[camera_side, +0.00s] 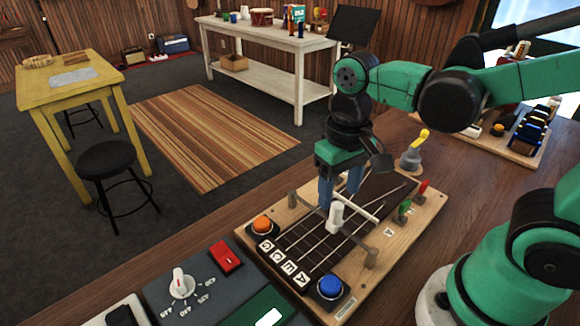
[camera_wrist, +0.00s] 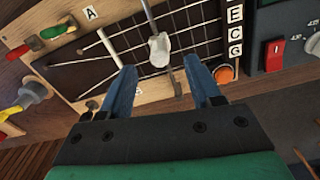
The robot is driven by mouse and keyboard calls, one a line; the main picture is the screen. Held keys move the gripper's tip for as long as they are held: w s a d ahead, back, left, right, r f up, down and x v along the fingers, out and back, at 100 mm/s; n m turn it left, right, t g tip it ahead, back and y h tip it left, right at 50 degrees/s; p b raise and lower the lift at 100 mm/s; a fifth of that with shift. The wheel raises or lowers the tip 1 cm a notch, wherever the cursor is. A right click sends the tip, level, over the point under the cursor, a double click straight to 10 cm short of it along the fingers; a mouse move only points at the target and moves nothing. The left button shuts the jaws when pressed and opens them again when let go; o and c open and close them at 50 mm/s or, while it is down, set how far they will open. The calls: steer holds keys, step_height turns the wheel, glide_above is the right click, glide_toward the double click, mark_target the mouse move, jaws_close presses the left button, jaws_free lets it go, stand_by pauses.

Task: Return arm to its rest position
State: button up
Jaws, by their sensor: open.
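My gripper (camera_side: 339,197) has blue fingers and points down over the wooden string board (camera_side: 426,216) in the side view. In the wrist view its two fingers (camera_wrist: 161,74) stand apart with nothing between them held. A white knob (camera_side: 336,218) on a grey crossbar (camera_side: 312,216) stands right by the fingertips. The knob (camera_wrist: 159,49) shows just beyond the gap between the fingers in the wrist view. I cannot tell whether a finger touches it. My arm reaches in from the right, bent at the elbow.
The board carries an orange button (camera_side: 263,224), a blue button (camera_side: 330,287), and green (camera_side: 404,208) and red (camera_side: 422,188) levers. A yellow-handled lever (camera_side: 420,138) stands behind it. A grey control box (camera_side: 205,285) is at front left. Another board (camera_side: 520,150) lies at back right.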

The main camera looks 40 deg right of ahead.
steer(key=shift+r, duration=0.65)
